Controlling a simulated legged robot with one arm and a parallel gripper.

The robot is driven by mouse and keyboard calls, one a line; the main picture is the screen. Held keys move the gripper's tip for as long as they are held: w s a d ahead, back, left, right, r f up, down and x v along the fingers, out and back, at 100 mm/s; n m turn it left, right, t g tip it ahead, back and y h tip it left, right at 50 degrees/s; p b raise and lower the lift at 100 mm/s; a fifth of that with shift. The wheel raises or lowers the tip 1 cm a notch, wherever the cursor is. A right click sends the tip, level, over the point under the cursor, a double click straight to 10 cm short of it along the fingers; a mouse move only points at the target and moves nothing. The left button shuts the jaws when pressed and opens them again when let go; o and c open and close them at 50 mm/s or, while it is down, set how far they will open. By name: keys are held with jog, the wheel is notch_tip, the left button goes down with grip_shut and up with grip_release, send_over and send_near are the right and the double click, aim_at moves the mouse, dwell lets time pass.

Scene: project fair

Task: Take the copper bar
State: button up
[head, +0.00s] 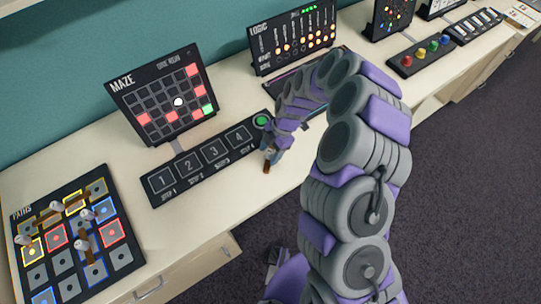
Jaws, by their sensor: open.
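My gripper (268,156) is at the front edge of the black four-step strip, near its right end, pointing down. It is small in view and its jaws are open. A small brown piece (267,168) shows right at its tip; I cannot tell whether it is a loose bar or part of the fingers. On the PATHS board (68,275) at the lower left, a brownish-copper bar (50,217) lies among pale pegs, and another brownish bar (94,240) lies to its right. My gripper is well away from that board. I cannot tell which is the copper bar.
The four-step strip (187,183) has a green round button (262,121) at its right end. The MAZE panel (163,95) and LOGIC panel (292,40) stand behind. A board with coloured knobs (432,53) is at the upper right. Bare counter lies between the strip and PATHS board.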

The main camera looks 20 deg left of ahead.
jog(key=shift+a, duration=0.5)
jog(key=shift+c, duration=0.5)
jog(key=shift+d, duration=0.65)
jog(key=c, duration=0.8)
jog(key=shift+a, duration=0.2)
grip_shut()
jog(key=shift+s+a, duration=0.1)
jog(key=shift+a, duration=0.1)
